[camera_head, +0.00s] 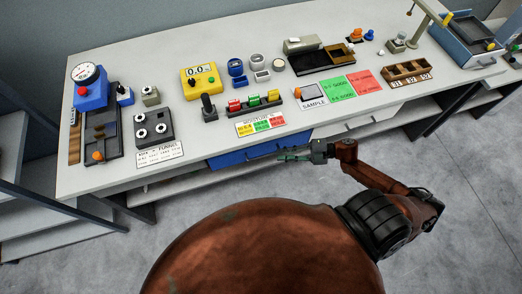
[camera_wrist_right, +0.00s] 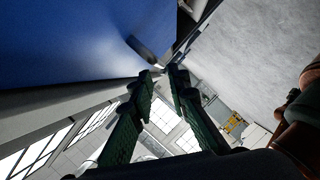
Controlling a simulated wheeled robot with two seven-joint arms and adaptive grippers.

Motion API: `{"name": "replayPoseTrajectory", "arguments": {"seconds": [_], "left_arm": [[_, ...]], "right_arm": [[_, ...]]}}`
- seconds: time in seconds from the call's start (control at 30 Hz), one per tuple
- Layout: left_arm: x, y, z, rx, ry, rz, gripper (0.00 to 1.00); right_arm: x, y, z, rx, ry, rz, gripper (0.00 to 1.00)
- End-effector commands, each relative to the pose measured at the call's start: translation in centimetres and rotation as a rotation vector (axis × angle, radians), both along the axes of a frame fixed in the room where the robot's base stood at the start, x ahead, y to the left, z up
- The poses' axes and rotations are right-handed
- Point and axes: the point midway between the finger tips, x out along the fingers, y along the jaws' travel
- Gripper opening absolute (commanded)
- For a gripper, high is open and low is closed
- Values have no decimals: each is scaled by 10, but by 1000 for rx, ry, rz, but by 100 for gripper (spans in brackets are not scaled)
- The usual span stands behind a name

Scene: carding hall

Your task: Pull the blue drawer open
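The blue drawer (camera_head: 243,155) sits under the front edge of the table, and its front looks about flush with it. Its blue front (camera_wrist_right: 75,40) fills the upper left of the right wrist view, with a dark handle bar (camera_wrist_right: 143,48) on it. My right gripper (camera_head: 283,157) is in front of the drawer, right of its middle. In the wrist view, its two green fingers (camera_wrist_right: 161,72) stand apart with a gap, tips at the near end of the handle. I cannot tell whether they touch it. My left gripper is not in view.
The table (camera_head: 180,68) above carries a yellow meter (camera_head: 201,82), a rack of colored blocks (camera_head: 254,103) and a black tray (camera_head: 318,60). A white drawer (camera_head: 354,124) is right of the blue one. The floor in front is clear.

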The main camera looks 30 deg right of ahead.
Motion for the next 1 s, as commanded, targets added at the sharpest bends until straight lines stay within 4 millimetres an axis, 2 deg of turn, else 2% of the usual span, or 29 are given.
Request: {"name": "replayPoseTrajectory", "arguments": {"seconds": [0.5, 0.9, 1.0], "left_arm": [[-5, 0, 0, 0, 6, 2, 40], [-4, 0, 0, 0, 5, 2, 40], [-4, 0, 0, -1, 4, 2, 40]], "right_arm": [[40, 61, -14, 2, -2, 10, 16], [44, 67, -16, 1, 0, 7, 16], [44, 66, -16, 0, 0, 6, 10]]}}
